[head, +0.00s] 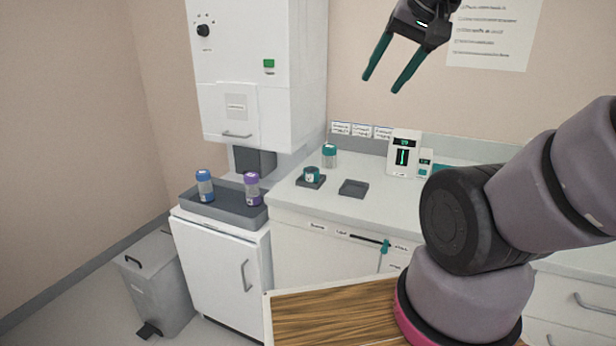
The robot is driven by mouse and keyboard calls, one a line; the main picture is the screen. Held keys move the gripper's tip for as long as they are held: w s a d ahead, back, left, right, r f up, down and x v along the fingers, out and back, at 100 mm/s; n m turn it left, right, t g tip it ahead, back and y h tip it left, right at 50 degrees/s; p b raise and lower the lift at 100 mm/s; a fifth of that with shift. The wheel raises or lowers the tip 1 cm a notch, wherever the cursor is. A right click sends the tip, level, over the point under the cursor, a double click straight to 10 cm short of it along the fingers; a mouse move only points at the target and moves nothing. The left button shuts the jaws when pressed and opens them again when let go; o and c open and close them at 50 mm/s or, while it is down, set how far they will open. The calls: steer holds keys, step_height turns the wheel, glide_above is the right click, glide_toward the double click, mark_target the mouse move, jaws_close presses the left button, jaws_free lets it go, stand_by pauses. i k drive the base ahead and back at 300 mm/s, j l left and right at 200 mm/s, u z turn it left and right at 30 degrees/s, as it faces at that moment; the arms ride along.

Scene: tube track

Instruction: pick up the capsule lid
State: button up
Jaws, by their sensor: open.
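My gripper (381,84) is open and empty, high in front of the back wall, with its teal fingers pointing down. It is well above the counter and apart from everything on it. I cannot tell for sure which teal piece is the capsule lid.
A second, empty square holder (354,189) lies to the right. A white device (404,154) stands at the counter's back. A grey tray (228,209) at left holds a blue-topped capsule (205,187) and a purple-topped capsule (252,190) below a white wall cabinet (257,70). The counter's front is clear.

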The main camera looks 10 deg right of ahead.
mark_target(329, 151)
steer(key=i+j+z, duration=0.15)
steer(key=i+j, duration=0.15)
steer(key=i+j+z, duration=0.1)
steer(key=i+j, duration=0.2)
steer(key=j, duration=0.2)
steer(key=i+j+z, duration=0.15)
steer(key=j, duration=0.25)
steer(key=i, duration=0.1)
